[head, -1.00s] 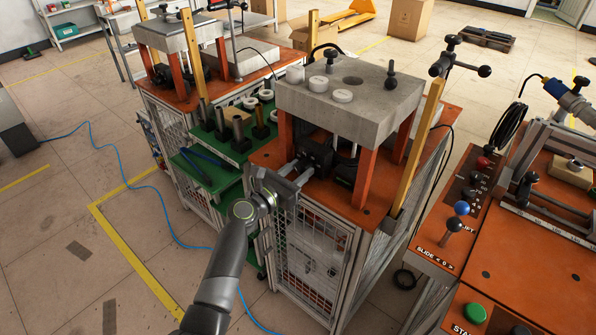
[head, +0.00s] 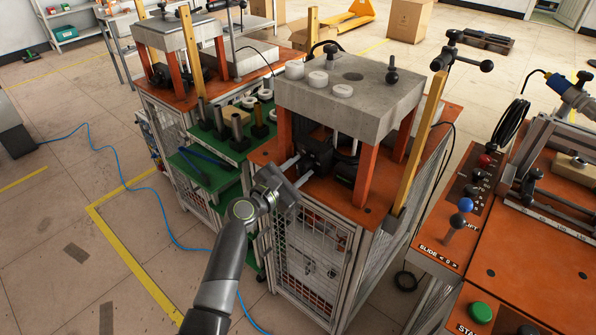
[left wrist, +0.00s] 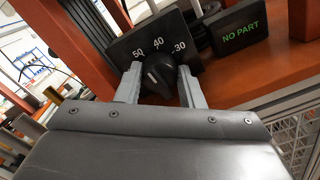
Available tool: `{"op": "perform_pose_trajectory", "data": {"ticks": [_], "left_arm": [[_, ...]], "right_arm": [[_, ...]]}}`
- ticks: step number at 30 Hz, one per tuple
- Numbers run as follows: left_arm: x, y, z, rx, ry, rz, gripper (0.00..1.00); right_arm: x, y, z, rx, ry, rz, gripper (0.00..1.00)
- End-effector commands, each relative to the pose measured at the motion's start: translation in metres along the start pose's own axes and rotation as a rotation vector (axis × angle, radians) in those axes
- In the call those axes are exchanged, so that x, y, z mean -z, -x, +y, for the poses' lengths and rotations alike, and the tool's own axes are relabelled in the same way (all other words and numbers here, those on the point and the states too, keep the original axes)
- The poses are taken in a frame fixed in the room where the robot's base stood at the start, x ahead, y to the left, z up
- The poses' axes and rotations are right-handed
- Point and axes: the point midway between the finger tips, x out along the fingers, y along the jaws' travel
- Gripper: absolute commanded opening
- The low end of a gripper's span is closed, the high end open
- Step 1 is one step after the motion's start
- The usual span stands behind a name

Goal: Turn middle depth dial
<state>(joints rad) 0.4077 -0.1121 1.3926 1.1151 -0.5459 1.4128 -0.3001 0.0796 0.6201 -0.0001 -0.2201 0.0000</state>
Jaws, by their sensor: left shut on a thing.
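The middle depth dial (left wrist: 158,75) is a black knob on a dark plate (left wrist: 165,35) marked 50, 40 and 30, seen in the left wrist view. My left gripper (left wrist: 160,82) has one finger on each side of the knob and is shut on it. In the head view my left gripper (head: 300,172) reaches to the dark dial box (head: 318,155) under the grey block of the middle station; the knob itself is hard to make out there. The gripper is rolled over to a tilt. My right gripper is not in view.
A dark box reading NO PART (left wrist: 240,28) sits right of the dial. An orange post (head: 366,165) stands close to the right of the arm. The grey block (head: 345,105) overhangs the dial. A control panel (head: 460,215) with levers is at right.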

Motion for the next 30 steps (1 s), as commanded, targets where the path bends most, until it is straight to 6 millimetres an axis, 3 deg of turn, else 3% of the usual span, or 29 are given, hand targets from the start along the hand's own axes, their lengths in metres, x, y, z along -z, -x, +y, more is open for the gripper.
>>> {"op": "perform_pose_trajectory", "data": {"ticks": [17,18,22,30], "left_arm": [[0.0006,0.0002,-0.0007,0.001,-0.037,0.002,0.12],[0.0007,0.0002,-0.0007,0.001,-0.037,0.002,0.40],[0.0005,0.0002,-0.0006,0.001,-0.036,0.001,0.56],[0.0003,0.0005,-0.0003,0.000,-0.036,0.001,0.56]], "right_arm": [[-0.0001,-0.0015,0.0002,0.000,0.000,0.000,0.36],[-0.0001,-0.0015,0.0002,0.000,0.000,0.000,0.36],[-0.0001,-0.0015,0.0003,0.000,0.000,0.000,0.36],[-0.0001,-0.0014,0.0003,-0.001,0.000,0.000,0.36]]}}
